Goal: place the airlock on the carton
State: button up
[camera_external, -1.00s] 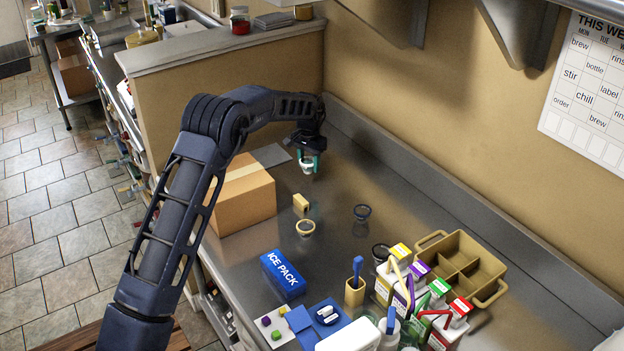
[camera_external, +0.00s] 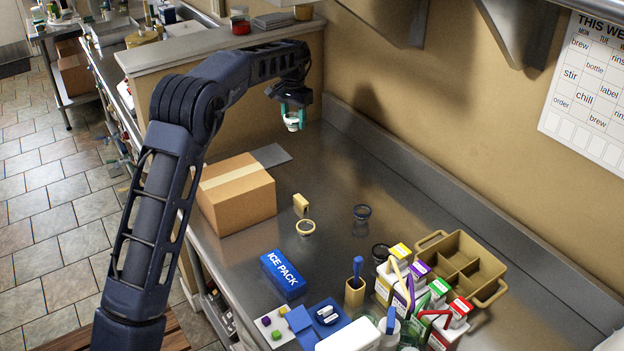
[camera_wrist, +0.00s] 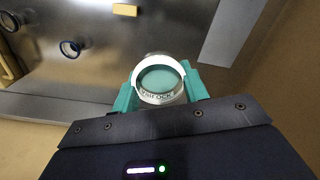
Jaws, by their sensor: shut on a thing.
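My gripper (camera_external: 292,117) is shut on the airlock (camera_external: 291,125), a small clear and white round piece. It holds the airlock in the air above the back of the counter, to the right of and higher than the carton. The wrist view shows the airlock (camera_wrist: 160,80) between the teal fingers, with lettering on its white ring. The carton (camera_external: 238,196) is a closed brown cardboard box with a tape strip along its top. It stands on the counter's left side, and its top is bare. The carton is not seen in the wrist view.
A grey flat sheet (camera_external: 270,155) lies behind the carton. A blue ice pack (camera_external: 282,274) lies in front. A tan caddy (camera_external: 431,241) and several small cartons crowd the right front.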

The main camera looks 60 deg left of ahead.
jog(key=s+a+r, duration=0.1)
jog(key=s+r, duration=0.6)
jog(key=s, duration=0.4)
notch_tip(320, 180, up, 4)
jog(key=f, duration=0.1)
send_over(233, 175)
notch_tip(233, 175, down, 19)
jog(key=shift+f, duration=0.1)
jog(key=o, duration=1)
notch_tip(233, 175, up, 12)
jog(key=shift+d+r, duration=0.1)
jog(key=shift+r, duration=0.05)
